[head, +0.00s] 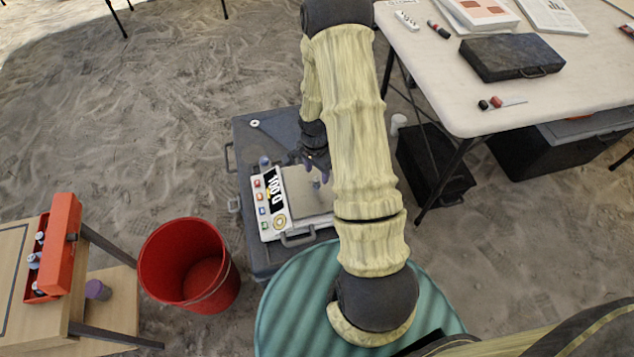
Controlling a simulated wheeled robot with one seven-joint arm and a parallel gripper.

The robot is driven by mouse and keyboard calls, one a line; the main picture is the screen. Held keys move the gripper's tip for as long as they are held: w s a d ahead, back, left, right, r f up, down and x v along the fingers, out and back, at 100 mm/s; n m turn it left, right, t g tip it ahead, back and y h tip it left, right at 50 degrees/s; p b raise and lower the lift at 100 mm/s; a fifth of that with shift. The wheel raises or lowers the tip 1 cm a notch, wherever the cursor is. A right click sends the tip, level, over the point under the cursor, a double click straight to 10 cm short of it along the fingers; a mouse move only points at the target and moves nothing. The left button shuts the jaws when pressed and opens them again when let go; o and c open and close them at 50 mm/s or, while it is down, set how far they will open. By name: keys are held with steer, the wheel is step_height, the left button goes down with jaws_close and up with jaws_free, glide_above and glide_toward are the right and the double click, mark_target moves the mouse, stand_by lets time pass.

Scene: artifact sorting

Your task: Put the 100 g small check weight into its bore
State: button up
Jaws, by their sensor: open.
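My gripper (317,168) is open, above the far part of a balance with a metal pan (298,208). A small grey-blue piece (316,184), possibly the small check weight, shows just below the fingertips on or over the pan. I cannot tell whether it touches the fingers. A red box (66,240) on the wooden table at the left holds several small grey and dark cylinders. Its bores are too small to make out, so I cannot tell which is the 100 g one. Another small bluish cylinder (265,161) stands just behind the balance.
The balance has a display panel (272,204) and sits on a grey case (250,140). A red bucket (190,266) stands between the case and the wooden table (18,270). A purple cylinder (97,290) sits on that table's lower shelf. A white table (430,70) is at right.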

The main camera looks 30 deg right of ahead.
mark_target(316, 179)
step_height(316, 179, down, 4)
steer(key=shift+s+a+r+b, duration=0.1)
steer(key=shift+b, duration=0.2)
steer(key=shift+c, duration=0.2)
jaws_close()
